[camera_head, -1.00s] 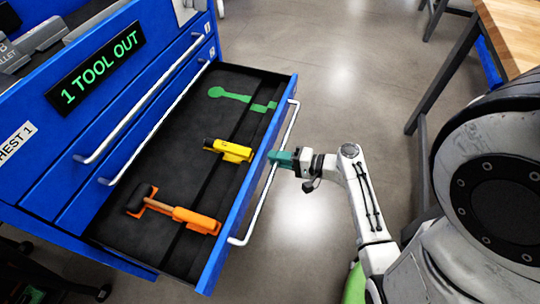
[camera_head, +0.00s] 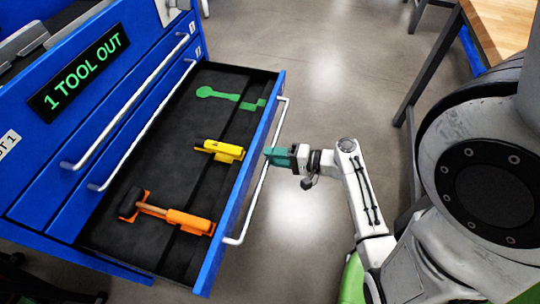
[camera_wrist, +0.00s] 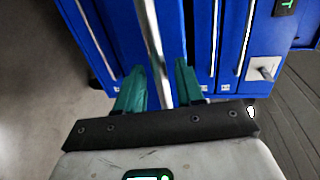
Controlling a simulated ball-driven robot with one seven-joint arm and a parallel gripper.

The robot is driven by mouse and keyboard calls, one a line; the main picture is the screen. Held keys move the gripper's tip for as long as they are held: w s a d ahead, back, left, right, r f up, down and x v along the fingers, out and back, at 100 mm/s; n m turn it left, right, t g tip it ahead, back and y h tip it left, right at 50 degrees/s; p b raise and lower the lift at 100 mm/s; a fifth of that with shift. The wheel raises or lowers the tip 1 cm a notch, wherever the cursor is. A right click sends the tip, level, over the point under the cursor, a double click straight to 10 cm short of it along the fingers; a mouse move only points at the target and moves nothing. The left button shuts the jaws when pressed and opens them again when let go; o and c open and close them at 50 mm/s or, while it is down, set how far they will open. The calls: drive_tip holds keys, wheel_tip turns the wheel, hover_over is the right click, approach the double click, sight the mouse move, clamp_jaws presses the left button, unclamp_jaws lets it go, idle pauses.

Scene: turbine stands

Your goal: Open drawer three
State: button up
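The blue tool chest (camera_head: 45,190) has its third drawer (camera_head: 238,190) pulled far out, below two shut drawers. The open drawer has a dark liner and a long silver handle (camera_head: 258,190) along its front. My gripper (camera_head: 268,156) is at the middle of this handle, with teal fingers. In the wrist view, the handle bar (camera_wrist: 151,42) passes between the two fingers (camera_wrist: 158,88), one on each side. Gaps show between the bar and the fingers, so my gripper looks open around it. Fingertip contact is hard to see.
In the drawer lie an orange-handled hammer (camera_head: 188,220) and a yellow tool (camera_head: 222,150). A green tool-shaped recess (camera_head: 222,96) is empty. The sign (camera_head: 78,70) reads "1 TOOL OUT". A wooden-topped bench (camera_head: 497,28) stands at the right. Open floor (camera_head: 320,110) lies between.

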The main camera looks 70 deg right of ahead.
drive_tip(key=s+r, duration=0.1)
drive_tip(key=s, duration=0.8)
drive_tip(key=shift+d+r, duration=0.15)
drive_tip(key=shift+r, duration=0.25)
